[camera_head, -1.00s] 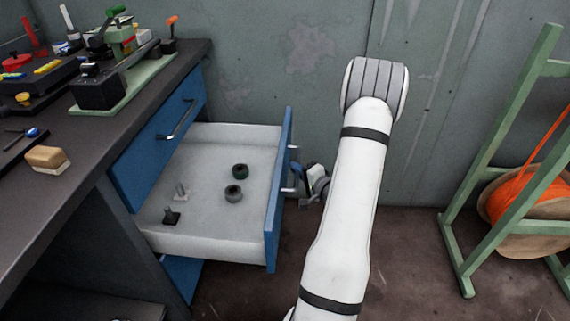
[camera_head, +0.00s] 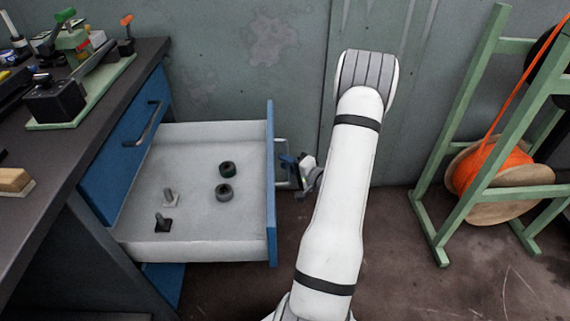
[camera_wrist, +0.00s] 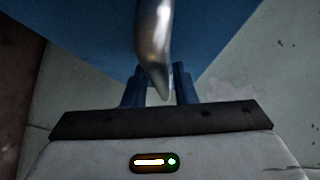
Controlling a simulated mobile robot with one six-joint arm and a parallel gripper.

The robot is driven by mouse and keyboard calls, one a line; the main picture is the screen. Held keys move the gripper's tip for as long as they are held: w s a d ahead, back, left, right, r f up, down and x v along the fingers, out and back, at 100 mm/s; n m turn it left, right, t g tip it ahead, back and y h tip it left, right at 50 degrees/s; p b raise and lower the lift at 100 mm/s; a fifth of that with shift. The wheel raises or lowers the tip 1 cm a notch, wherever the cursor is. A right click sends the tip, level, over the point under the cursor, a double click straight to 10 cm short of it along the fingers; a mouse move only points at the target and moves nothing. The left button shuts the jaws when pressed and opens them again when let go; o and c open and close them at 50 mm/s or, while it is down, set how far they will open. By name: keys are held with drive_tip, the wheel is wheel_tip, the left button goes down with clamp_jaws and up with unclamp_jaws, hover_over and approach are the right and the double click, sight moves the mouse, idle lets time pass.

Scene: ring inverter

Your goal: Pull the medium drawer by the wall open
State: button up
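The medium drawer (camera_head: 272,190) by the wall has a blue front and a grey tray, and stands well out of the workbench. Its metal handle (camera_head: 283,163) is on the outer side of the front. My gripper (camera_head: 288,161) is at this handle, partly hidden by the handle and the drawer front. In the wrist view, the shiny handle (camera_wrist: 155,45) runs down between the two dark blue fingers (camera_wrist: 160,84), one on each side, before the blue drawer front. The fingers appear shut on the handle; their exact contact is hard to see.
Two dark rings (camera_head: 225,180) and two small pegged pieces (camera_head: 166,208) lie in the drawer. Another blue drawer (camera_head: 125,150) above is shut. The dark workbench (camera_head: 85,150) is at left. A green rack (camera_head: 455,130) with an orange spool (camera_head: 495,172) stands at right.

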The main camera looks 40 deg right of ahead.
drive_tip(key=shift+o, duration=0.7)
drive_tip(key=shift+r, duration=0.1)
drive_tip(key=shift+s+d+r, duration=0.1)
drive_tip(key=shift+s, duration=0.15)
drive_tip(key=f+p+v, duration=0.1)
drive_tip(key=p+v, duration=0.1)
drive_tip(key=v, duration=0.5)
drive_tip(key=shift+s+r, duration=0.15)
drive_tip(key=shift+r, duration=0.25)
